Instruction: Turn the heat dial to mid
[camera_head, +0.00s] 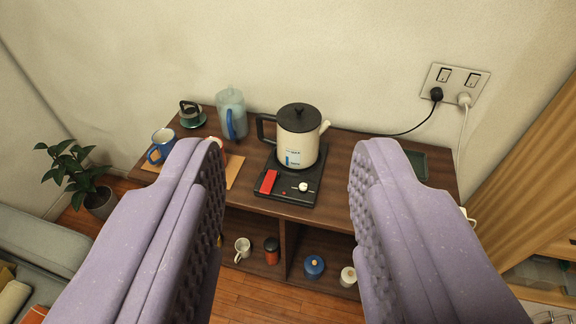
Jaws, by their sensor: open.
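The heat dial (303,187) is a small white knob on the front right of a black hot plate (290,194). The marks around it are too small to read. A cream kettle (299,142) with a black lid and handle stands on the hot plate behind the dial. A red switch (267,181) sits to the left of the dial. My gripper (288,150) is open, with its lilac fingers wide apart and nothing between them. The dial shows in the gap between the fingers, farther off and apart from both.
The hot plate is on a wooden sideboard (340,190). A pitcher (231,113) and a blue-and-white mug (162,146) stand to the left, and a dark green tray (417,164) lies at right. Cords run to a wall socket (453,85). A mug (242,249) and several jars sit on the lower shelf.

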